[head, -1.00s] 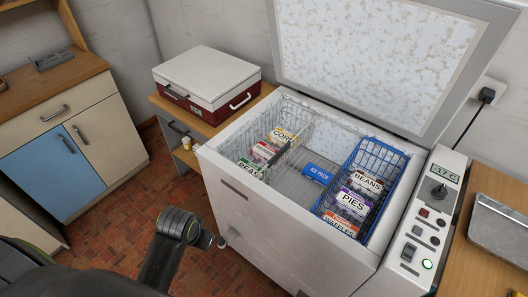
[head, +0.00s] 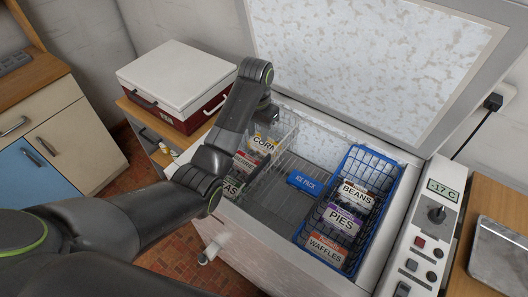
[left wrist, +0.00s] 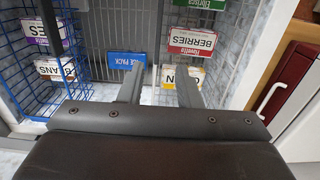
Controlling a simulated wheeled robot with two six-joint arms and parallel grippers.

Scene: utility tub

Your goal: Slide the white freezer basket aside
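The white freezer basket (head: 284,138) is a wire basket at the left side of the open chest freezer, partly hidden by my left arm in the head view. It holds packs marked corn (head: 264,144), berries (head: 245,161) and peas. My left gripper (head: 265,110) is over the basket's far part, pointing down. In the left wrist view its two fingers (left wrist: 158,88) are apart, one on either side of the basket's inner wire wall; I cannot tell whether they touch it. My right gripper is not in view.
A blue wire basket (head: 388,160) with beans, pies and waffles stands at the freezer's right. A blue ice pack (head: 303,182) lies on the floor between the baskets, where there is free room. The raised lid (head: 370,60) stands behind. A red and white cooler (head: 175,80) is at left.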

